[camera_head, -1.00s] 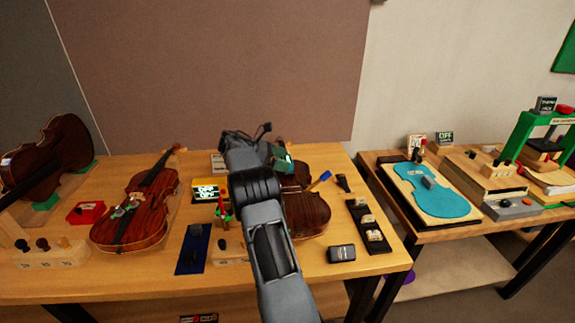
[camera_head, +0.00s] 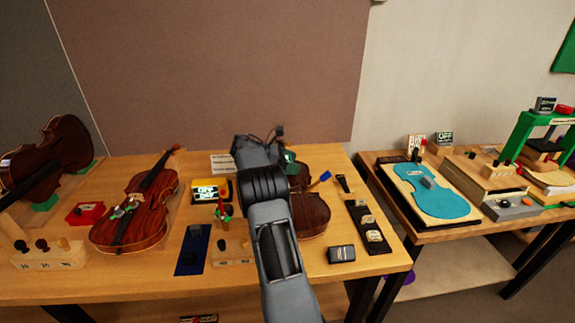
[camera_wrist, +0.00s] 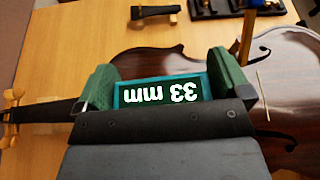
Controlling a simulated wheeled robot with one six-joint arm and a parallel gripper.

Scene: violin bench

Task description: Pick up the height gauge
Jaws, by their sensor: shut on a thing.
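The height gauge (camera_wrist: 160,92) is a small block with a teal frame and a dark face reading "33 mm", upside down in the wrist view. My gripper (camera_wrist: 166,80) is shut on it, with a green pad at each side. In the head view my gripper (camera_head: 290,163) is over the violin (camera_head: 311,214) at the middle of the bench, and my arm hides most of the gauge. In the wrist view the gauge is in front of that violin's body (camera_wrist: 215,40). I cannot tell whether it touches the violin.
A second violin (camera_head: 130,220) lies to the left, beside a red box (camera_head: 85,213). A yellow device (camera_head: 203,191) and a dark blue mat (camera_head: 193,250) are left of my arm. A black tray (camera_head: 363,225) and a small dark box (camera_head: 341,254) are at right.

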